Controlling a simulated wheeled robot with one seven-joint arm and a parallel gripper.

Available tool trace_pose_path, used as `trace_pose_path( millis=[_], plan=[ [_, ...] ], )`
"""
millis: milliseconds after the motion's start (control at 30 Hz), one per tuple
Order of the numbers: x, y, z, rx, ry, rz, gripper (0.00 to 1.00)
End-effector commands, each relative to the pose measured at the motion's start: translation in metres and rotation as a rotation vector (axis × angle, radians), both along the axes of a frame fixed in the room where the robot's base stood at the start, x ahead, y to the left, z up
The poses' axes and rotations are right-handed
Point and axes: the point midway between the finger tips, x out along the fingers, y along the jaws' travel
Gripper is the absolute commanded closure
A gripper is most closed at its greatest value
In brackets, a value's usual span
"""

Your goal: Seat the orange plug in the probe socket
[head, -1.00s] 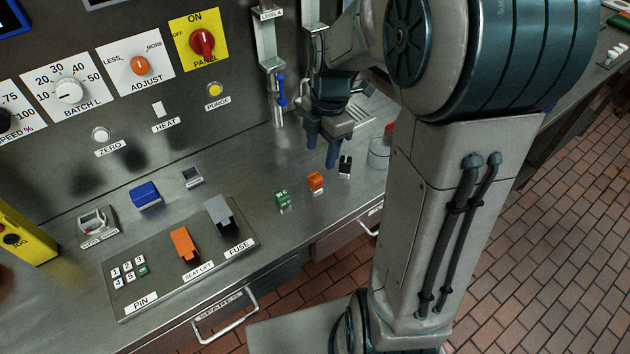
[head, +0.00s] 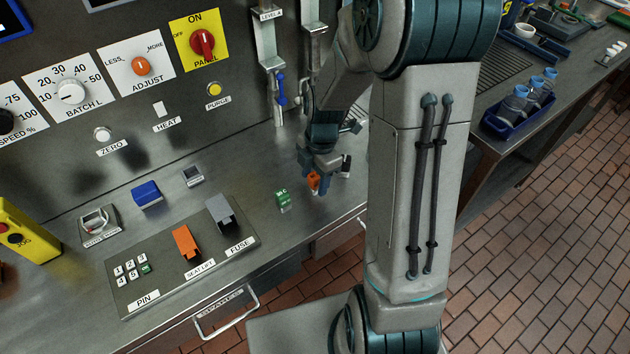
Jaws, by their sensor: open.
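The orange plug (head: 313,181) is a small orange block standing on the steel bench, right of a green block. My gripper (head: 317,184) is low over it, with its blue-grey fingers open around or just beside the plug; the fingers and palm hide part of it. I cannot tell whether they touch it. No label that I can read says probe socket. A small grey square fitting (head: 192,175) and a grey fitting with a label (head: 97,222) sit on the bench to the left, and I cannot tell if either is that socket.
The green block (head: 283,200) stands close left of my gripper, and a black block (head: 346,164) close right. A blue block (head: 146,194) and a panel with an orange cover (head: 186,242) and grey cover (head: 219,212) are further left. Levers (head: 281,90) hang behind.

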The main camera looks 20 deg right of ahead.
Motion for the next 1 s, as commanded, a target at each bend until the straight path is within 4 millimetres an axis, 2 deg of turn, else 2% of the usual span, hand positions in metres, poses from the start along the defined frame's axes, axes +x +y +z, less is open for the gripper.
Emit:
trace_pose_path(
  millis=[100,267,300,733,867,1000],
  plan=[
    [0.000,0.000,0.000,0.000,0.000,0.000,0.47],
    [0.000,0.000,0.000,0.000,0.000,0.000,0.92],
    [0.000,0.000,0.000,0.000,0.000,0.000,0.96],
    [0.001,0.000,0.006,0.000,-0.003,0.000,0.96],
    [0.001,0.000,0.018,-0.001,-0.004,0.000,0.96],
    [0.001,-0.001,0.040,-0.002,-0.008,-0.002,0.96]
  ],
)
